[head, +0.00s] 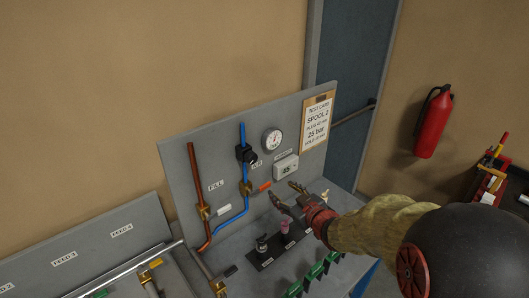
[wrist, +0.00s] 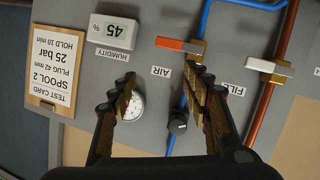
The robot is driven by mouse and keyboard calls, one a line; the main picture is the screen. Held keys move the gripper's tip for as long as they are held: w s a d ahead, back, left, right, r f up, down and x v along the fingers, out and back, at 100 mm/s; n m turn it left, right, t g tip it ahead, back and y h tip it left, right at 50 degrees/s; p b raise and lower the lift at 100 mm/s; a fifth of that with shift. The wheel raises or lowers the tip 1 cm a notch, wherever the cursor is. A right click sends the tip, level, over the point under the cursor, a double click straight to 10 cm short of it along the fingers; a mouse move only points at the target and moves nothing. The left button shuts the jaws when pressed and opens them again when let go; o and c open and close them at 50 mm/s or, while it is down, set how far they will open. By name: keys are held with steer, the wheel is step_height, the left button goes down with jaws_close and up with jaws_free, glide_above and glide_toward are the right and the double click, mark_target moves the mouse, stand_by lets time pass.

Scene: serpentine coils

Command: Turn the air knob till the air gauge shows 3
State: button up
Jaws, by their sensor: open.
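The air knob (head: 246,154) is a black knob on the blue pipe of the grey panel. It also shows in the wrist view (wrist: 178,126), upside down and partly behind a finger. The air gauge (head: 272,139) is a round white dial to its right; in the wrist view (wrist: 133,107) a finger partly covers it. Its reading is too small to tell. My gripper (head: 284,193) is open and empty, in front of the panel and lower right of the knob. In the wrist view its fingers (wrist: 159,80) are spread across the AIR label, apart from the knob.
An orange-handled valve (head: 259,187) sits below the knob, and a white-handled valve (head: 217,210) is on the copper pipe. A humidity display (head: 285,168) reads 45. A test card (head: 317,123) hangs at right. A black strip with small fittings (head: 268,256) lies on the bench below.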

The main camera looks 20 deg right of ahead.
mark_target(253, 160)
steer(key=w+a+r+n+t+y, duration=0.1)
steer(key=a+r+n+t+y, duration=0.25)
steer(key=r, duration=0.55)
steer(key=shift+m+g+y, duration=0.25)
steer(key=shift+m+g, duration=0.1)
steer(key=shift+m, duration=0.4)
steer(key=x, duration=0.4)
steer(key=a+x, duration=0.1)
steer(key=x, duration=0.3)
steer(key=shift+s+a+f, duration=0.1)
steer(key=shift+a, duration=0.1)
steer(key=shift+c, duration=0.5)
steer(key=c, duration=1)
